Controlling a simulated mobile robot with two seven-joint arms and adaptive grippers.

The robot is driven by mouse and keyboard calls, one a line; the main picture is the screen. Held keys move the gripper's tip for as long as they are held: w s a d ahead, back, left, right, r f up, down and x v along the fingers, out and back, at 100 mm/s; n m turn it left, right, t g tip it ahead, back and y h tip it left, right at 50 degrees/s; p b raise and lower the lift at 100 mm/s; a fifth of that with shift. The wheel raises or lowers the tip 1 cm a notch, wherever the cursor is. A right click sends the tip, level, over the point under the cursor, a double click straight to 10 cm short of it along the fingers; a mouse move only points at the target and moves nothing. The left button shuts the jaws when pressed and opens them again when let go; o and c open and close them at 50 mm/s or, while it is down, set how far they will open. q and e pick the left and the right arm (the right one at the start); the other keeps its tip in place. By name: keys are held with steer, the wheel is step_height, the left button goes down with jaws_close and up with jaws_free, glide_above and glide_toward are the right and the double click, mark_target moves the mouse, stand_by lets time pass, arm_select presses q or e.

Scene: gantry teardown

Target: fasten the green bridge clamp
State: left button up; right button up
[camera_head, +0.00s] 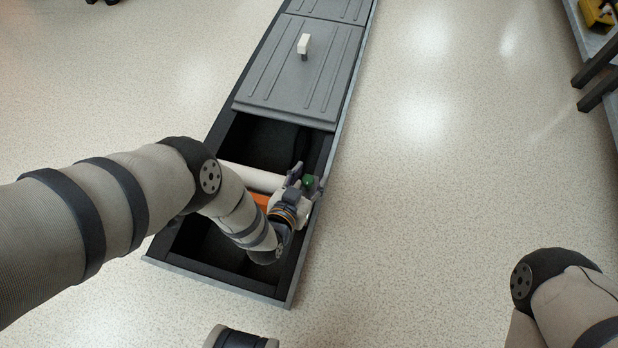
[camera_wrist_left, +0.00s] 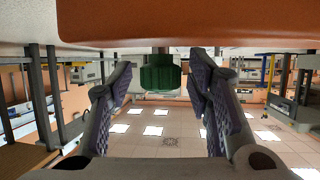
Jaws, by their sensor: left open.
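The green bridge clamp shows as a small green knob (camera_head: 308,182) near the right wall of the dark trench. In the left wrist view it is a ribbed dark green knob (camera_wrist_left: 160,74) on a short stem under an orange surface (camera_wrist_left: 230,22). My left gripper (camera_head: 296,178) is open, with its fingers beside the knob in the head view. In the wrist view its two purple-padded fingers (camera_wrist_left: 160,92) stand on either side of the knob, apart from it. My right gripper is out of view; only part of my right arm shows.
The trench (camera_head: 279,295) has a grey lid (camera_head: 290,85) with a white handle (camera_head: 304,44). A white pipe (camera_head: 250,177) and an orange part (camera_head: 261,199) lie across the opening by my left wrist. A shelf (camera_head: 597,45) stands at the top right.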

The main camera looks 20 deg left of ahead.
arm_select(q)
jaws_close()
steer(key=shift+m+h, duration=0.8)
steer(key=shift+h, duration=0.1)
jaws_free()
steer(key=v, duration=1.2)
steer(key=shift+w+r, duration=0.1)
steer(key=shift+r, duration=0.05)
